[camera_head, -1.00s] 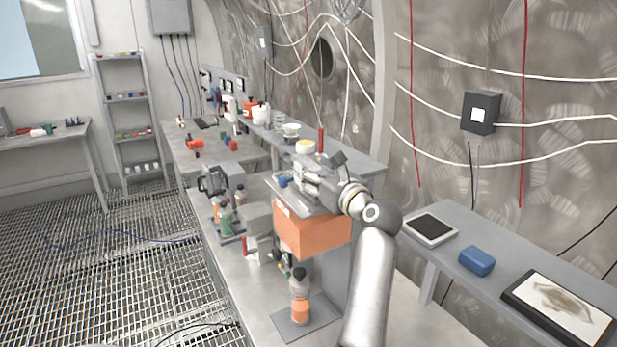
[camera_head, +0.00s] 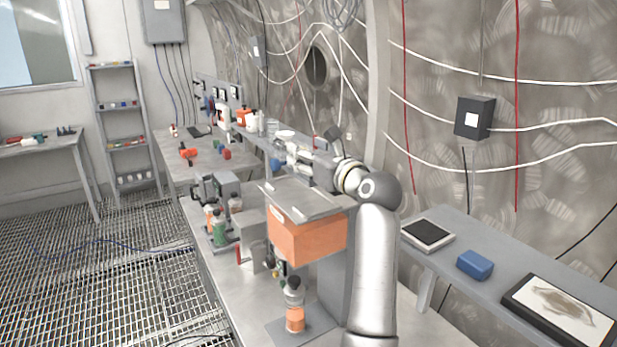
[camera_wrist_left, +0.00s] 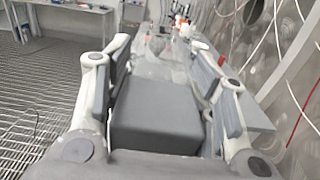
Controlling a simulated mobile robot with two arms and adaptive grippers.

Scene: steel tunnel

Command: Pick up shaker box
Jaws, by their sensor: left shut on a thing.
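My left arm comes up from the bottom of the head view. Its gripper (camera_head: 290,157) is just above and behind the grey flat top of an orange unit (camera_head: 306,240) on the bench. In the left wrist view the same gripper (camera_wrist_left: 168,85) has its fingers wide apart on either side of a dark grey box (camera_wrist_left: 155,118). The fingers are shut on this box. Whether it is the shaker box is not clear, and in the head view the gripper mostly hides it. My right gripper is not in view.
A bottle with orange contents (camera_head: 294,308) stands in front of the orange unit. Green and orange bottles (camera_head: 218,228) stand to its left. A wall shelf at right bears a tablet (camera_head: 428,234), a blue box (camera_head: 475,264) and a framed picture (camera_head: 565,304).

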